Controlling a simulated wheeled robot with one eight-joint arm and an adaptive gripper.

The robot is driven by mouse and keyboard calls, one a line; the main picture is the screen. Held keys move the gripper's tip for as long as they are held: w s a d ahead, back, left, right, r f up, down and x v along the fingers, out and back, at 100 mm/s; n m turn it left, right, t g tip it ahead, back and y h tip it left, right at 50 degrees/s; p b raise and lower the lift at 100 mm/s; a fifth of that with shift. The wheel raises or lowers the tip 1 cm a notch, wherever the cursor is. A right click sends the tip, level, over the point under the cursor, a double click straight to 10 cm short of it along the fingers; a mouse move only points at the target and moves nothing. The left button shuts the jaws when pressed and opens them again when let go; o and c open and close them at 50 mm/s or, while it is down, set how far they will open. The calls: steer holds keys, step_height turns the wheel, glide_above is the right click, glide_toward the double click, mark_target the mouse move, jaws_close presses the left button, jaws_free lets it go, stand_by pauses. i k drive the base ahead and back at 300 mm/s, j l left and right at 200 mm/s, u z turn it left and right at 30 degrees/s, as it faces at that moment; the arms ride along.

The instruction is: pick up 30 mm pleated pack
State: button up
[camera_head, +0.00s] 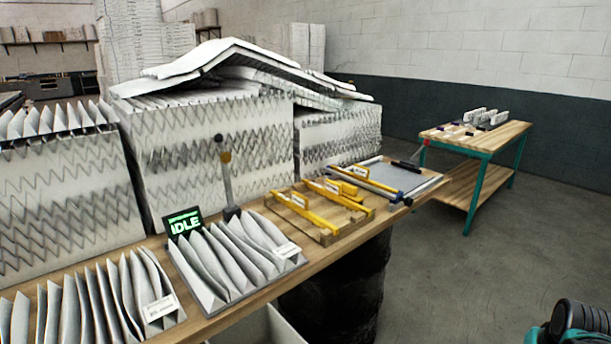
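Two white-grey pleated packs lie on the wooden bench. One pleated pack (95,305) is at the lower left, cut off by the frame edge, with a small white label at its right end. The other pleated pack (235,258) sits right of it, in front of a small display reading IDLE (184,222), also with a white label. The labels are too small to read surely, so I cannot tell which pack is 30 mm. My gripper's fingers are not in view. A dark and teal part shows at the lower right corner, likely mine.
Tall pleated stacks (205,150) line the bench's back. A wooden jig with yellow bars (325,205) and a grey board (400,178) occupy its right part. A dark drum stands below. A teal-legged table (468,195) stands at right; the floor (450,280) between is clear.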

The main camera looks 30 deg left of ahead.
mark_target(243, 246)
steer(key=u, duration=1.05)
steer(key=j+u, duration=0.1)
steer(key=u, duration=0.35)
steer(key=j+u, duration=0.15)
steer(key=u, duration=0.3)
steer(key=j+u, duration=0.1)
steer(key=u, duration=0.35)
